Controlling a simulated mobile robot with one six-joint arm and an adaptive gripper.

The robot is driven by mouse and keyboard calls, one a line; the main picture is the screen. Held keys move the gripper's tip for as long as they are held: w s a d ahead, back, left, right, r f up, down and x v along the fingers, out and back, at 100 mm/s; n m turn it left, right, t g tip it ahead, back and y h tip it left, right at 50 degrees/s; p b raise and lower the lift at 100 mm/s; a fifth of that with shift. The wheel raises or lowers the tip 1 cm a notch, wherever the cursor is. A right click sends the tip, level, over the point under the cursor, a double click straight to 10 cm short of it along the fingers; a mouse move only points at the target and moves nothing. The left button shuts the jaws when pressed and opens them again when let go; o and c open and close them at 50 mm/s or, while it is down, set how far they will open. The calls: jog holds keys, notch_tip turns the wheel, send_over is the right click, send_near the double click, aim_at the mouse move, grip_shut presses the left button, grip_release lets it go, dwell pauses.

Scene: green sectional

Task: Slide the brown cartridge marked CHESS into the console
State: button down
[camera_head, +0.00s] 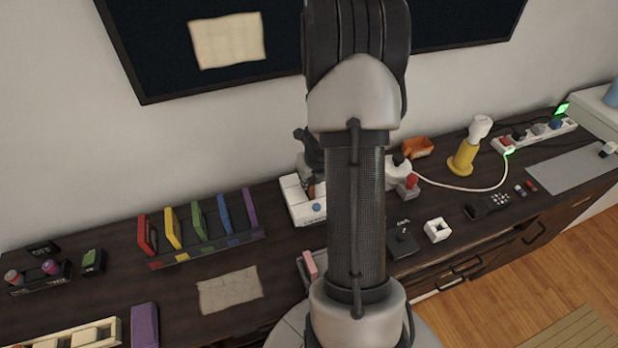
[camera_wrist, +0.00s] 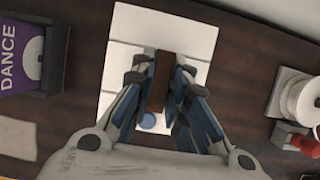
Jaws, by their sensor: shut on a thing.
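My gripper (camera_wrist: 162,72) is shut on the brown cartridge (camera_wrist: 160,88), its fingers on both sides of it. The cartridge is seen edge-on, so its CHESS marking does not show. The white console (camera_wrist: 117,60) lies below the gripper in the wrist view, with a round blue button near its front. In the head view the console (camera_head: 294,201) stands against the wall, partly hidden by my arm. The slot is covered by the gripper and cartridge; I cannot tell whether the cartridge is inside it or above it.
A rack (camera_head: 222,247) of several coloured cartridges stands left of the console; its purple DANCE cartridge (camera_wrist: 18,62) shows in the wrist view. A beige sheet (camera_head: 230,290) lies in front.

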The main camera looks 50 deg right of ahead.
jog(key=shift+f+b, duration=0.75)
jog(key=shift+f, duration=0.15)
jog(key=c, duration=1.5)
grip_release()
jog(key=shift+r, duration=0.1)
jog(key=shift+r, duration=0.15)
jog(key=v, duration=1.1)
jog(key=shift+s+r, duration=0.2)
jog(key=shift+r, duration=0.15)
jog(key=shift+a, duration=0.1)
